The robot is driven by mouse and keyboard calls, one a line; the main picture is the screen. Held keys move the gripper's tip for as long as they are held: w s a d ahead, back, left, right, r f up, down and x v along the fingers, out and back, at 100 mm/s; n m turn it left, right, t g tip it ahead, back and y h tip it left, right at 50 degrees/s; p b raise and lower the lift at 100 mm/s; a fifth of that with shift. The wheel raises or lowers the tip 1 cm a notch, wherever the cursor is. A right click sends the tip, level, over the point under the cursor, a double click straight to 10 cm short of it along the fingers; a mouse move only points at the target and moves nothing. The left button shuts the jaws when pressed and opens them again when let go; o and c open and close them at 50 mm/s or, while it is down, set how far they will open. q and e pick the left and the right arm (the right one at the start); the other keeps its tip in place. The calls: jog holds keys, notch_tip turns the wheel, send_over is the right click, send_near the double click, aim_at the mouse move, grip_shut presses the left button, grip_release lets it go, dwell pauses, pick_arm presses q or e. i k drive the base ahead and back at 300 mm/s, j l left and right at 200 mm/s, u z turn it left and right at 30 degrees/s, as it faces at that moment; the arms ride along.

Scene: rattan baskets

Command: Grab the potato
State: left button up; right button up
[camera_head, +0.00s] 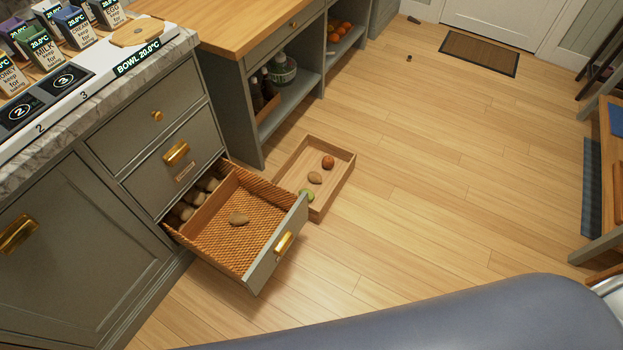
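Several more potato-like brown things (184,211) lie in a row at the drawer's left side, partly in shade. Another potato-like thing (314,178) lies in a wooden tray (341,187) on the floor, between a round orange-brown item (328,162) and a green item (307,194). Neither of my grippers is in view, so their state does not show.
The drawer's grey front with a brass handle (284,243) juts out over the floor, close to the tray. The counter (150,60) carries labelled cartons and a scale. Open shelves (290,100) stand behind. The wooden floor (440,190) to the right is clear.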

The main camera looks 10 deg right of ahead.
aim_at(314, 177)
jog(key=l+u, duration=0.1)
jog(key=u, duration=0.4)
jog(key=i+l+u, duration=0.15)
jog(key=u, duration=0.35)
jog(key=l+u, duration=0.1)
jog(key=u, duration=0.4)
jog(key=l+u, duration=0.25)
jog(key=l, duration=0.25)
jog(key=l+u, duration=0.25)
jog(key=l, duration=0.25)
jog(key=k+l+u, duration=0.2)
jog(key=l, duration=0.25)
jog(key=l+u, duration=0.25)
jog(key=l, duration=0.25)
jog(key=k+l+u, duration=0.25)
jog(key=l, duration=0.2)
jog(key=i, duration=0.1)
